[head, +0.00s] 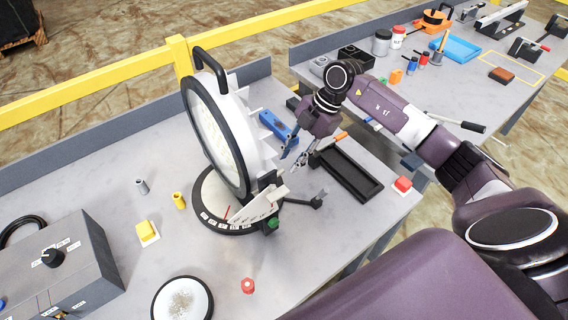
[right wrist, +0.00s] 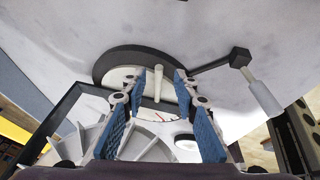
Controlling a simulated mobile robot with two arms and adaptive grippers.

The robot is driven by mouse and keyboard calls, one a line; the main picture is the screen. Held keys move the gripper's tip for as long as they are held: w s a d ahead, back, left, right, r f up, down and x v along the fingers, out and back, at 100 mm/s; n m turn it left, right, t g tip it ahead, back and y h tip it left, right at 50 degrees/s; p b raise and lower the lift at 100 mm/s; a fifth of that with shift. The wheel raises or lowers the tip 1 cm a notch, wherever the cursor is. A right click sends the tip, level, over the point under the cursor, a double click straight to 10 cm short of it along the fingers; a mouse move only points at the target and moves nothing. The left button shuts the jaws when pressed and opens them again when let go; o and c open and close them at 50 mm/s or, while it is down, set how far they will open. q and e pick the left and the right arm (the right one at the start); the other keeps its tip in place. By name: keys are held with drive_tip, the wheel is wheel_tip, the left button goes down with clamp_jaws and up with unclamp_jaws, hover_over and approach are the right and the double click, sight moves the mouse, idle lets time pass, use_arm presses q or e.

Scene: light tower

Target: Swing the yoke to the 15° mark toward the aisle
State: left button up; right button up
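The round lamp (head: 216,130), with a white face and black rim, stands upright in its yoke (head: 268,190) on a round base with a white marked scale (head: 222,222). A short red line shows on the base. The mark numbers are too small to read. A green knob (head: 272,223) sits at the yoke's near side. A black lever (head: 300,201) sticks out to the right. My right gripper (head: 293,160) is right of the lamp, above the table. In the right wrist view its blue-padded fingers (right wrist: 158,88) are apart, with a pale rod (right wrist: 158,80) between them, apparently untouched. My left gripper is out of view.
A black tray (head: 346,175) and a red button block (head: 403,185) lie right of the lamp. A blue tool (head: 278,127) lies behind. A grey control box (head: 62,268), yellow block (head: 147,231) and round lens (head: 182,299) are at left and front. A yellow rail (head: 90,91) runs behind.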

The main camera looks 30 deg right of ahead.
sight(284, 169)
drive_tip(key=x, duration=0.4)
drive_tip(key=shift+w+f+p, duration=0.15)
drive_tip(key=shift+p, duration=0.25)
clamp_jaws()
